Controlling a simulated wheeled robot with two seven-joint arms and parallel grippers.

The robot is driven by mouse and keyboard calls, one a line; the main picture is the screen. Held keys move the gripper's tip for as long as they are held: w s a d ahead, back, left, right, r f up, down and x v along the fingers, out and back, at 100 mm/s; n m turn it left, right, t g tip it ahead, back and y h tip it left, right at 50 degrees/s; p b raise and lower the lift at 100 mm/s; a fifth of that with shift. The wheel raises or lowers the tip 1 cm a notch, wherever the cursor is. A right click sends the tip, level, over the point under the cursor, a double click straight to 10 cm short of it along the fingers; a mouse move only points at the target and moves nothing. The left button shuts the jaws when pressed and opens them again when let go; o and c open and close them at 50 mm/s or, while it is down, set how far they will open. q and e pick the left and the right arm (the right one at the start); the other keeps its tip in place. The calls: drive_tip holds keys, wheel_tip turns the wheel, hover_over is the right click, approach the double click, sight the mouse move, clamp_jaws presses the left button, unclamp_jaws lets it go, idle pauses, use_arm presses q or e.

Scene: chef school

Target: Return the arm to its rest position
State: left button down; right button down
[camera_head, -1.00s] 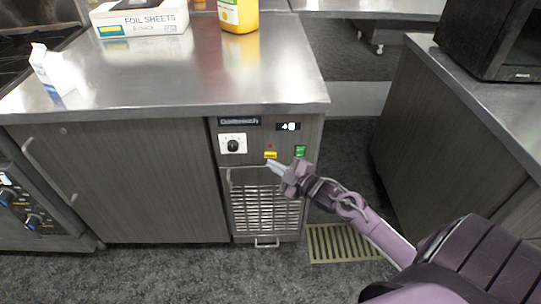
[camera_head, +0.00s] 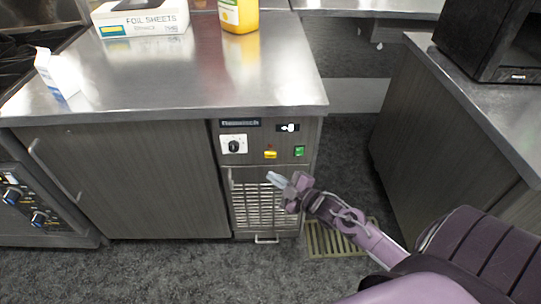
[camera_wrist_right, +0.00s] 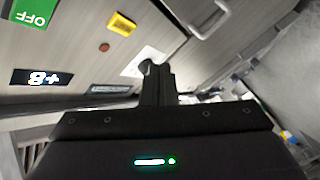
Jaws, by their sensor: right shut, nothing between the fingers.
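My right gripper (camera_head: 275,179) is shut and empty. In the head view it hangs in front of the vented grille (camera_head: 257,206) of the metal-topped counter unit, a little below the yellow switch (camera_head: 270,154). My right arm reaches in from the lower right corner. In the right wrist view the shut fingers (camera_wrist_right: 155,70) point at the control panel, which is tilted in the picture. That view shows the display (camera_wrist_right: 40,79), the green OFF label (camera_wrist_right: 32,12) and the yellow switch (camera_wrist_right: 121,23). My left gripper is not in view.
The steel counter (camera_head: 190,75) holds a foil sheets box (camera_head: 142,18), a yellow bottle (camera_head: 239,14) and a white carton (camera_head: 57,73). A second counter (camera_head: 450,90) with a black oven (camera_head: 490,40) stands at the right. Dark floor lies between them, with a drain grate (camera_head: 325,243).

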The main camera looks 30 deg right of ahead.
drive_tip(key=shift+f, duration=0.1)
idle(0.4)
